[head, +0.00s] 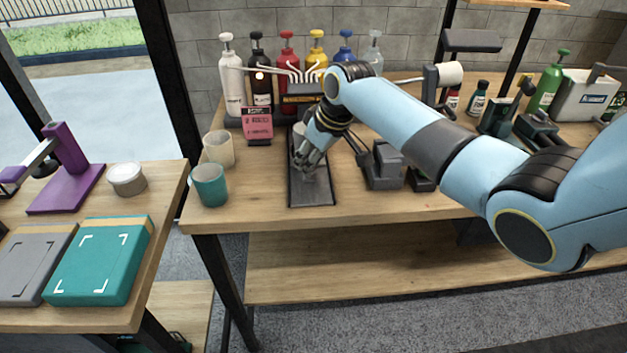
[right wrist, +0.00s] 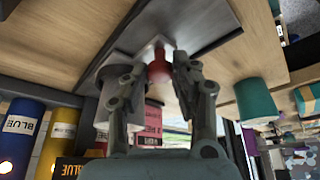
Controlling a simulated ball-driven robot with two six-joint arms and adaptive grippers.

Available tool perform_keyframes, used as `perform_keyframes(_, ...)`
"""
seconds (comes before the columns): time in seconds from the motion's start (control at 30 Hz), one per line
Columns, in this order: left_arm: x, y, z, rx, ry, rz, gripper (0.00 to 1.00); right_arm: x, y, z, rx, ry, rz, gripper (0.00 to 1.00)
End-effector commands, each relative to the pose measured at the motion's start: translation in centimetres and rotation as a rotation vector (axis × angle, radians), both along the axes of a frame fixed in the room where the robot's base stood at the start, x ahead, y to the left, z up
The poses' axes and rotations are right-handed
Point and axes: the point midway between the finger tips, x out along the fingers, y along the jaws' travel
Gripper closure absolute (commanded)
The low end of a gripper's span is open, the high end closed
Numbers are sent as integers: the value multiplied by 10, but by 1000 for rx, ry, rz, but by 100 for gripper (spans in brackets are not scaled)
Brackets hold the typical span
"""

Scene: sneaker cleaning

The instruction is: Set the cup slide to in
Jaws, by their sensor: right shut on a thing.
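The cup slide's dark base plate (head: 312,192) lies on the wooden bench, below the row of pump bottles. My right gripper (head: 306,163) is over the plate and hides part of the slide. In the right wrist view, a red knob (right wrist: 158,64) on the slide sits between the two fingers of my right gripper (right wrist: 160,76), which is shut on it. A grey cup (right wrist: 112,72) stands beside the knob, partly behind one finger; in the head view it is mostly hidden by the gripper. My left gripper is not in view.
A teal cup (head: 210,187) and a beige cup (head: 219,150) stand left of the slide. A pink sign (head: 257,123) and a pump dispenser with several bottles (head: 287,72) stand behind. A dark grey device (head: 384,165) is close on the right. The bench front is clear.

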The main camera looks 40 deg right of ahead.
Motion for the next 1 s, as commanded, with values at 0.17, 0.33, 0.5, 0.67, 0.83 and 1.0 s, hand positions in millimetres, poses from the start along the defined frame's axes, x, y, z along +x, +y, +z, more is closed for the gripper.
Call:
perform_keyframes(0.17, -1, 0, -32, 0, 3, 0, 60, 46, -27, -5, 0, -4, -3, 100)
perform_keyframes(0.33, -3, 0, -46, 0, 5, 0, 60, 66, -40, -3, 1, -2, -1, 100)
perform_keyframes(0.5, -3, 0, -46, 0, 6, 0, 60, 70, -43, 0, 1, -3, -1, 100)
perform_keyframes(0.67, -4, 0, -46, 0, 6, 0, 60, 70, -43, 1, -1, -4, -1, 100)
perform_keyframes(0.83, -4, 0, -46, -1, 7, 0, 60, 70, -43, 2, -2, -6, -1, 57)
perform_keyframes(1.0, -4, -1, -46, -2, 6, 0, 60, 70, -43, 1, 0, -3, -1, 51)
